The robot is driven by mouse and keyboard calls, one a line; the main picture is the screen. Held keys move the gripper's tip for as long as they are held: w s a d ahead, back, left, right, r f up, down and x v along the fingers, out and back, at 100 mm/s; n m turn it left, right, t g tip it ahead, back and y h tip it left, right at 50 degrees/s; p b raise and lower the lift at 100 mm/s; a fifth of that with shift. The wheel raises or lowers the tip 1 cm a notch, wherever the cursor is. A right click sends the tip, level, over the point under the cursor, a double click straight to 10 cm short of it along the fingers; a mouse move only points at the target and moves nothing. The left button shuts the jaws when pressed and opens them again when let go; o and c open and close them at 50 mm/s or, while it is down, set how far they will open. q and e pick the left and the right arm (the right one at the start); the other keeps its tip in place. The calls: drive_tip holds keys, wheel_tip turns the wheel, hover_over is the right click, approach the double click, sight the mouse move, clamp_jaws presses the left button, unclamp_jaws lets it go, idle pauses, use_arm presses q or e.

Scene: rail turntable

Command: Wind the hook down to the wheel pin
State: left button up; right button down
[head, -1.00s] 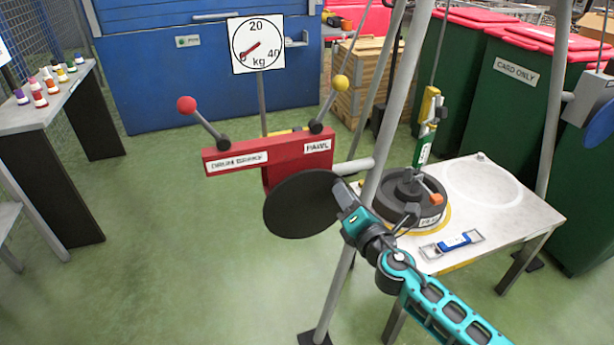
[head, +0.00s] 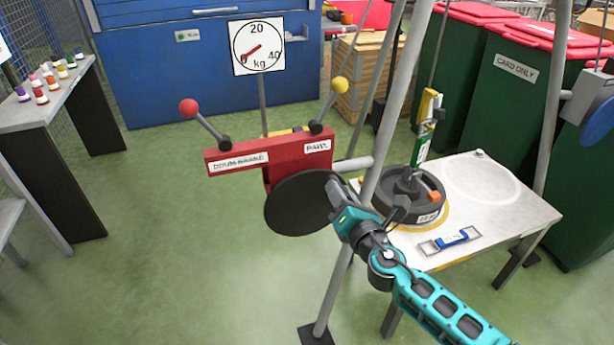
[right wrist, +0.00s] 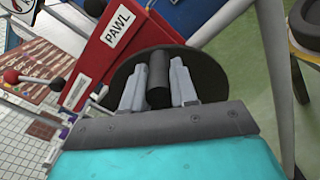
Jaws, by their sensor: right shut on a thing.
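My right gripper (head: 342,198) is shut on the black crank handle (right wrist: 158,80) at the dark round disc (head: 297,203) of the red winch (head: 270,152). In the right wrist view its two fingers stand on either side of the handle. A yellow and green hook assembly (head: 426,120) hangs from a line above the dark wheel (head: 412,205) on the white table. The hook's lower end is too small to tell from the wheel's middle, where the pin is not clear. My left gripper is not in view.
The winch carries a red-knobbed drum brake lever (head: 205,122) and a yellow-knobbed pawl lever (head: 328,105). A dial (head: 256,46) reads near zero. Grey tripod legs (head: 400,90) stand close by. A blue tool (head: 452,238) lies on the white table (head: 510,215).

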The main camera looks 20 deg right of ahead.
drive_tip(key=shift+w+a+r, duration=0.1)
drive_tip(key=shift+a+r, duration=0.05)
drive_tip(key=shift+r, duration=0.25)
drive_tip(key=shift+a+r+n+p, duration=0.2)
drive_tip(key=shift+n+p, duration=0.15)
drive_tip(key=shift+n, duration=0.05)
drive_tip(key=c, duration=1.1)
unclamp_jaws()
drive_tip(key=shift+a+f, duration=0.1)
drive_tip(key=shift+c, duration=0.2)
drive_tip(key=o, duration=0.5)
drive_tip(key=shift+f, duration=0.2)
drive_tip(key=shift+c, duration=0.2)
drive_tip(key=s, duration=0.8)
drive_tip(key=shift+b, duration=0.35)
